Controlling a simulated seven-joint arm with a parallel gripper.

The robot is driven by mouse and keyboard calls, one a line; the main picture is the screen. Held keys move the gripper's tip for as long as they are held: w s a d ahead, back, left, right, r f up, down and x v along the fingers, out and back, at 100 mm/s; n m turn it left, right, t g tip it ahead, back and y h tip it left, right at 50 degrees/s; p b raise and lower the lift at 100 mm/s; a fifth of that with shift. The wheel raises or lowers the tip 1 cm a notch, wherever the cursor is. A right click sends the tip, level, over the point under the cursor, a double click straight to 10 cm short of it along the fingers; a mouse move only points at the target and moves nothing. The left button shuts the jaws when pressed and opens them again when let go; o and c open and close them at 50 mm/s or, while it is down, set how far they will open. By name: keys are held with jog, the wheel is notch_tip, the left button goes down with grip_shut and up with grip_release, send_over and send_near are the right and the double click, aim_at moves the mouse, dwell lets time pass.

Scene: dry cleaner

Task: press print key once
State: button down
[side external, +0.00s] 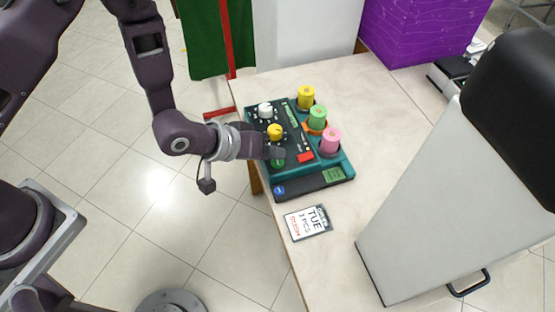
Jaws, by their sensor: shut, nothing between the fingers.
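A dark teal control panel device (290,182) lies near the left edge of the table. It carries a white knob (265,110), a yellow knob (275,131), a green round button (278,163) and a red rectangular key (305,157). The labels are too small to read, so I cannot tell which one is the print key. My gripper (277,152) is shut and empty, reaching in from the left over the panel. Its tip is just above the green button in the picture and partly covers the area around it. I cannot tell whether it touches the panel.
Yellow (306,97), green (317,118) and pink (330,142) rolls stand on the device's right side. A ticket card (308,222) reading TUE lies in front. A large grey-and-black machine (450,190) stands at right, a purple box (420,32) behind. The table (385,115) is clear between them.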

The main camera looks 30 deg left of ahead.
aim_at(273, 164)
jog(key=shift+r, duration=2.5)
jog(key=s+a+r+m+y, duration=0.1)
jog(key=s+a+r+y, duration=0.3)
jog(key=a+r, duration=1.2)
jog(key=s+a+r+g, duration=0.1)
jog(key=s+a+r, duration=0.1)
jog(key=s, duration=0.7)
jog(key=s+a+r+m+g+y, duration=0.1)
jog(key=s+a+r, duration=0.2)
jog(key=s, duration=0.7)
jog(key=shift+s+a+r, duration=0.15)
jog(key=shift+a+r, duration=0.05)
jog(key=shift+r, duration=0.7)
